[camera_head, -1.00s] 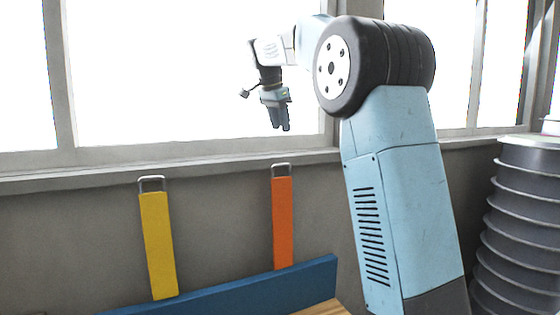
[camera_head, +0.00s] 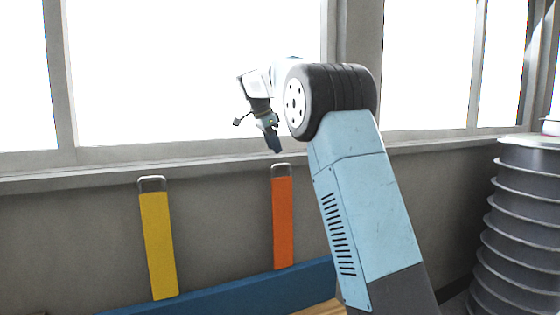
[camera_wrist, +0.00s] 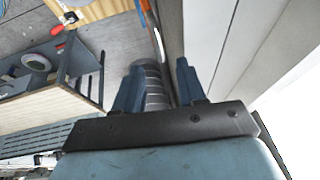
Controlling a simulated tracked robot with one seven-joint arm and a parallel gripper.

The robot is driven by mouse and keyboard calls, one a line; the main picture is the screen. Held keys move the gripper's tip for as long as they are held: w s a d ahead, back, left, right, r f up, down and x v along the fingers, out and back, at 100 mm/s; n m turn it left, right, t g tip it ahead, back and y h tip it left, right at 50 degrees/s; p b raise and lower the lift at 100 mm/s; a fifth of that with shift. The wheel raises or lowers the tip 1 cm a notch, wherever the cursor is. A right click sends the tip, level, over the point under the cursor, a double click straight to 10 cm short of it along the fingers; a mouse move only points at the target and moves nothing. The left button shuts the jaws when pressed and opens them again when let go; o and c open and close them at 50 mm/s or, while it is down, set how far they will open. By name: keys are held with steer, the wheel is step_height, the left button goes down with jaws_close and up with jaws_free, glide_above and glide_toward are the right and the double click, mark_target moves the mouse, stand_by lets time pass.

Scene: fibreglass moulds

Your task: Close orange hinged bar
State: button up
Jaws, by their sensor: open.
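The orange hinged bar (camera_head: 282,224) stands upright against the grey wall in the head view, with a metal loop handle (camera_head: 281,171) at its top. Its lower end meets the blue board (camera_head: 250,290). My gripper (camera_head: 276,147) is just above the bar's handle in the picture, pointing down, in front of the window and apart from the bar. In the wrist view my gripper (camera_wrist: 157,85) shows two blue-grey fingers spread apart with nothing between them. The orange bar is not clearly seen in the wrist view.
A yellow bar (camera_head: 160,245) with a similar handle stands to the left of the orange one. The window sill (camera_head: 110,174) runs behind. A grey ribbed column (camera_head: 530,230) is at the right. The wrist view shows a wooden-sided bench (camera_wrist: 50,110) at the left.

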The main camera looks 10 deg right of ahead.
steer(key=x, duration=0.6)
steer(key=shift+d+f, duration=0.1)
steer(key=shift+f, duration=0.1)
jaws_close()
steer(key=shift+r, duration=0.1)
stand_by(0.4)
